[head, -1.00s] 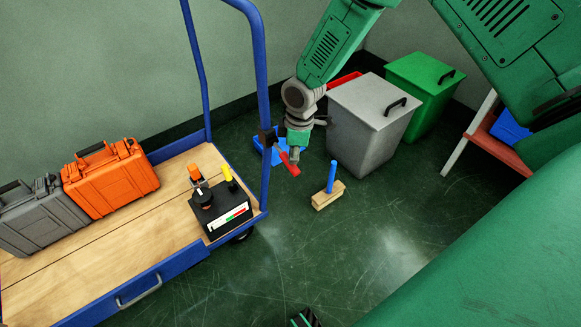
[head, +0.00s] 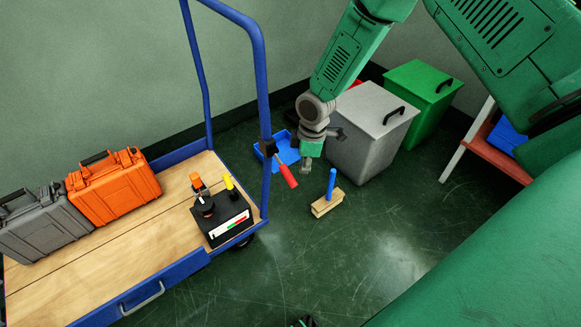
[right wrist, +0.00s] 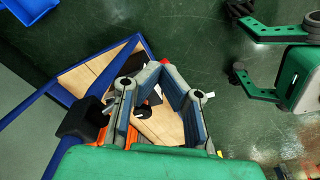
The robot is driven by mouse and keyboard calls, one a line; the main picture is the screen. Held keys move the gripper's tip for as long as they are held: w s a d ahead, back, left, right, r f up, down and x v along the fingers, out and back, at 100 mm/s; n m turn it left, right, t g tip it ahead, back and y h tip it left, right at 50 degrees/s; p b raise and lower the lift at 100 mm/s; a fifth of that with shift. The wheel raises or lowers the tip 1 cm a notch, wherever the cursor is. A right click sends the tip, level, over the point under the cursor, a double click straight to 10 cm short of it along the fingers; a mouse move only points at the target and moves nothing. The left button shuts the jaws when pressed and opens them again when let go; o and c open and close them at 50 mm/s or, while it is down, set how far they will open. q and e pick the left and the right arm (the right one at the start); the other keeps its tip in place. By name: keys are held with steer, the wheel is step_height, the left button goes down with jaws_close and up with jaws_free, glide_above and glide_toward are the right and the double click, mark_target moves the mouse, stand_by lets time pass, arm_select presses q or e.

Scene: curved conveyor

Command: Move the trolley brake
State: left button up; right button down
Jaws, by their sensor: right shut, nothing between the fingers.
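The blue-framed trolley (head: 170,277) stands at the left with a wooden deck. On its upright post, a brake lever with a red handle (head: 288,176) slants down to the right from a dark mount. My right gripper (head: 307,188) points down just right of the handle, apart from it in the picture; its depth relative to the handle is hard to tell. It is shut and empty. In the right wrist view, the gripper's fingers (right wrist: 161,85) cover part of the trolley deck, and a small red tip shows beyond them.
An orange case (head: 113,187), a grey case (head: 42,228) and a black control box (head: 222,218) sit on the deck. A blue tray (head: 285,147), a brush with a blue handle (head: 328,197), a grey bin (head: 368,125) and a green bin (head: 420,100) stand on the floor.

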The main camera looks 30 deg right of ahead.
steer(key=shift+f, duration=0.15)
step_height(320, 180, up, 12)
steer(key=d, duration=0.1)
steer(key=shift+s, duration=0.25)
steer(key=shift+f, duration=0.1)
stand_by(0.5)
steer(key=s+a+f+m+p, duration=0.2)
steer(key=s+a+f+m, duration=0.15)
steer(key=s, duration=0.45)
steer(key=s+a+f+m+p, duration=0.1)
steer(key=s+a+f+m, duration=0.1)
steer(key=s+a+f, duration=0.4)
steer(key=s+d+m+h+p, duration=0.1)
steer(key=s+m, duration=0.4)
steer(key=s, duration=0.9)
steer(key=shift+d+p, duration=0.65)
steer(key=shift+d, duration=0.3)
